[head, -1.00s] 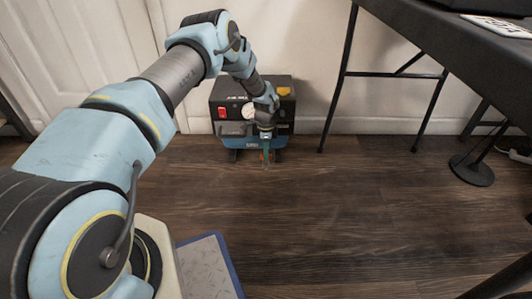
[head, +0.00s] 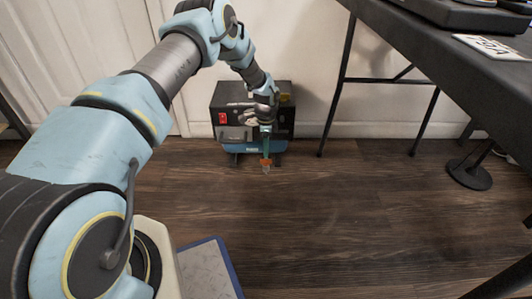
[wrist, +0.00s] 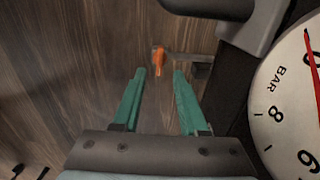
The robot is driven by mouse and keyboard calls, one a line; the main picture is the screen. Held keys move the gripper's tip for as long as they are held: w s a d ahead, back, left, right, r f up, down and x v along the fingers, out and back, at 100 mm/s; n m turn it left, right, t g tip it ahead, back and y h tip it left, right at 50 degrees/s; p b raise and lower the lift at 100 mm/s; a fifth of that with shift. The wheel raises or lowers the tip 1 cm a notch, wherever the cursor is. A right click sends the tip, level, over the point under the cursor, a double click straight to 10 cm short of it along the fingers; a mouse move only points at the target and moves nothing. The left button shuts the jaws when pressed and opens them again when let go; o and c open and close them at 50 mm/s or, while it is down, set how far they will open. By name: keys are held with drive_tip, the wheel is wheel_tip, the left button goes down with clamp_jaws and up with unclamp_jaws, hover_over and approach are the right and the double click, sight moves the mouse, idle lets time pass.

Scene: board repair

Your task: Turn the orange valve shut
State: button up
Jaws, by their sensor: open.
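The orange valve (wrist: 159,61) shows in the wrist view as a small handle just beyond and between my fingertips, on a short fitting low on the machine. It also shows in the head view (head: 266,162), low at the machine's front, just below the fingers. My gripper (wrist: 159,73) is open, with its two teal fingers apart and nothing between them. In the head view my gripper (head: 266,150) points down in front of the machine. I cannot tell whether a finger touches the valve. The black and blue machine (head: 232,101) stands against the wall.
A round dial gauge marked BAR (wrist: 290,105) and a dark bar-like part (wrist: 215,12) lie close to the right finger in the wrist view. A black table (head: 450,65) with thin legs stands at right. The wooden floor (head: 340,220) in front is clear.

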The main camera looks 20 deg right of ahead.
sight(266, 160)
wheel_tip(266, 160, up, 5)
drive_tip(key=shift+r+p, duration=0.2)
drive_tip(key=shift+p, duration=0.4)
drive_tip(key=a+r+n, duration=1)
drive_tip(key=a+r, duration=1)
drive_tip(key=s+a+r+n+t+p, duration=0.1)
drive_tip(key=s+a+r+n, duration=0.45)
drive_tip(key=s+a, duration=0.35)
drive_tip(key=s+a+r+n+t+p, duration=0.1)
drive_tip(key=s+a+r+n, duration=0.45)
drive_tip(key=a, duration=0.55)
wheel_tip(266, 160, up, 37)
drive_tip(key=s+n+p, duration=0.1)
drive_tip(key=s+p, duration=0.1)
drive_tip(key=p, duration=3.5)
drive_tip(key=shift+s+p, duration=0.25)
drive_tip(key=shift+p, duration=0.1)
drive_tip(key=shift+d, duration=0.1)
